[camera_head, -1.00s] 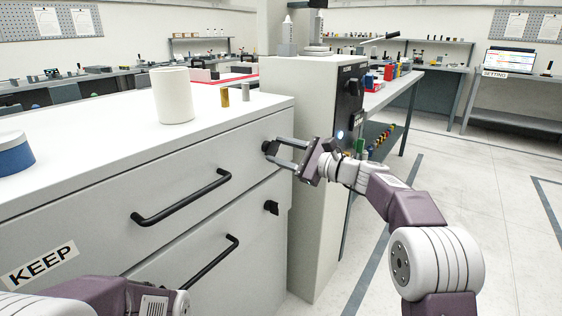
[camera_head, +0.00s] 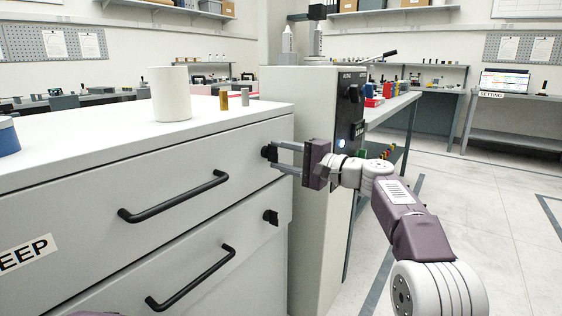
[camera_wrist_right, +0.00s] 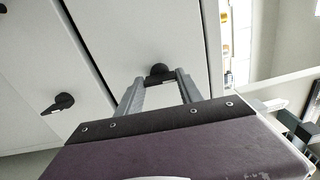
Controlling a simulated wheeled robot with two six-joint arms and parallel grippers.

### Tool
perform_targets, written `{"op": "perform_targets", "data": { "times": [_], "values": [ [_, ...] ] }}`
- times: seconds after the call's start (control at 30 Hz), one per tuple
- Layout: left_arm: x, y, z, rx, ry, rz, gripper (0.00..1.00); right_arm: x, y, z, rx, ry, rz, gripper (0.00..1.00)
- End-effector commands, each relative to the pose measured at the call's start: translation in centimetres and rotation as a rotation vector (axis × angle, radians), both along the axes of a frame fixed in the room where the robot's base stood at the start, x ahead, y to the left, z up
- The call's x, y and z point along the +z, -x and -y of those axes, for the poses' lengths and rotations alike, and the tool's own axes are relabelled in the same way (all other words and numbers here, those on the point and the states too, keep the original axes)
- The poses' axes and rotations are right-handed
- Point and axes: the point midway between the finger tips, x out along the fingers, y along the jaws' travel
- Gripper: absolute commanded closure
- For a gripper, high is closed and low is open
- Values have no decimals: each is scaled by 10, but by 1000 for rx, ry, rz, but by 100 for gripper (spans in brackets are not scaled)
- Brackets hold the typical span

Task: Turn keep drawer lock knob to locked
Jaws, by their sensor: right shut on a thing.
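The grey-white KEEP drawer cabinet (camera_head: 150,165) fills the left and middle of the head view. Its upper drawer has a small black lock knob (camera_head: 267,153) near the right edge; this knob also shows in the right wrist view (camera_wrist_right: 159,72). My right gripper (camera_head: 276,156) reaches in from the right and is shut on this upper knob, with its fingers on either side (camera_wrist_right: 158,84). The fingers partly hide the knob, so its exact angle is hard to tell. The lower drawer has a second black knob (camera_head: 271,217), untouched, also in the wrist view (camera_wrist_right: 58,103). My left gripper is out of view.
Black bar handles (camera_head: 175,197) stick out from both drawers. A white cylinder (camera_head: 171,94), a brass piece (camera_head: 224,100) and a grey piece (camera_head: 245,97) stand on the cabinet top. A tall grey machine (camera_head: 315,190) stands close behind the knobs. Floor at right is clear.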

Motion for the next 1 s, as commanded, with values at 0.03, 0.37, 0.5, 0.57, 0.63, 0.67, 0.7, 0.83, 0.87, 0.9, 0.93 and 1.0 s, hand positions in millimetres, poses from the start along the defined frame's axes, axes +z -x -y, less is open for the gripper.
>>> {"op": "perform_targets", "data": {
  "times": [0.03, 0.37, 0.5, 0.57, 0.63, 0.67, 0.7, 0.83, 0.87, 0.9, 0.93, 1.0],
  "values": [
    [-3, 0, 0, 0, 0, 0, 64, -2, 0, 0, 1, 11, 12, 97],
    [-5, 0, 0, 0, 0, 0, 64, -1, 0, 0, 1, 43, 56, 97],
    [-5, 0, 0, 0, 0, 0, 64, -1, 0, 0, 1, 45, 59, 97],
    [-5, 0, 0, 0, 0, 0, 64, -1, 0, 0, 1, 45, 59, 97],
    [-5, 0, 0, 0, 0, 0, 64, -1, 0, 0, 1, 45, 59, 97],
    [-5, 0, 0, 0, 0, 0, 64, -1, 0, 0, 1, 45, 59, 97],
    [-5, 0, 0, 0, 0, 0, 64, -1, 0, 0, 1, 45, 59, 97],
    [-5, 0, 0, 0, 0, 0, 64, -1, 0, 0, 1, 45, 58, 35],
    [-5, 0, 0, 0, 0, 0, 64, -1, 0, 0, 1, 45, 58, 35],
    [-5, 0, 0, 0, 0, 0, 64, -1, 0, 0, 1, 45, 58, 35],
    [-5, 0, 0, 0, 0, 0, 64, -1, 0, 0, 1, 43, 58, 35],
    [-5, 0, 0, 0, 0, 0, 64, 0, 0, 0, 1, 43, 58, 35]
  ]
}}
